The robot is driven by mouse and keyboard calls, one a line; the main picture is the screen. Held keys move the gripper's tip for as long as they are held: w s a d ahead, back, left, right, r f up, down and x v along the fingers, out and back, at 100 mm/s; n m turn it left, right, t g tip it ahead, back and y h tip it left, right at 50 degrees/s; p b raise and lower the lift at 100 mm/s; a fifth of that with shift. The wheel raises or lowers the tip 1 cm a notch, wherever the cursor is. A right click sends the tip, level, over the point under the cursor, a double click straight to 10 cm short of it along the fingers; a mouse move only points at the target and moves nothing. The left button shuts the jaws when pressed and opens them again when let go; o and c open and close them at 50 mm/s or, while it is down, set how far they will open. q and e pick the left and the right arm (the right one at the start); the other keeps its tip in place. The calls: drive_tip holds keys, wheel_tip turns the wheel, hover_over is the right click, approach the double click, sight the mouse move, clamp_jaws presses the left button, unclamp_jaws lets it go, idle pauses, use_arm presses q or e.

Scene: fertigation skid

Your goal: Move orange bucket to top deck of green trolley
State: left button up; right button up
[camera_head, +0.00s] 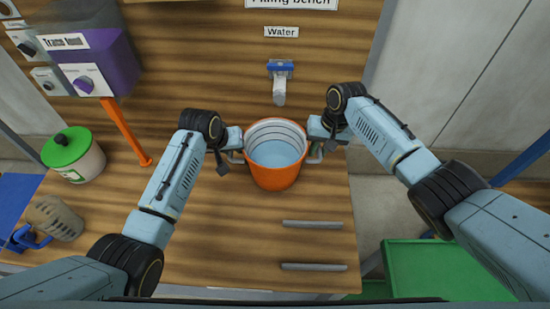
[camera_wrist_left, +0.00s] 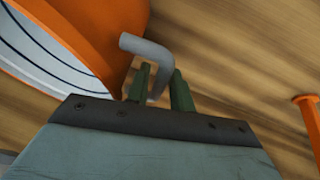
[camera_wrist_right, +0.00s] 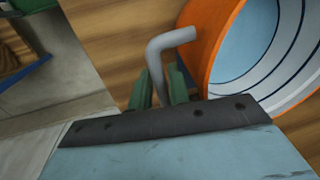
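The orange bucket (camera_head: 274,176) stands upright on the wooden bench below the tap, with pale blue water inside. It has a grey handle on each side. My left gripper (camera_head: 222,160) is at the bucket's left handle; in the left wrist view its green fingers (camera_wrist_left: 160,88) stand on both sides of the handle (camera_wrist_left: 150,50). My right gripper (camera_head: 328,148) is at the right handle; in the right wrist view its fingers (camera_wrist_right: 160,88) flank that handle (camera_wrist_right: 170,42). Both grippers look closed on the handles. The green trolley deck (camera_head: 450,268) shows at the lower right.
A blue-handled tap (camera_head: 280,80) is above and behind the bucket. Two grey bar handles (camera_head: 313,224) are at the bench front. The visible trolley deck is clear.

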use_arm(q)
drive_tip(key=shift+c, duration=0.3)
use_arm(e)
drive_tip(key=shift+c, duration=0.2)
use_arm(q)
clamp_jaws()
use_arm(e)
clamp_jaws()
use_arm(q)
drive_tip(key=shift+w+r, duration=0.1)
use_arm(e)
drive_tip(key=shift+w+r, duration=0.1)
idle(0.3)
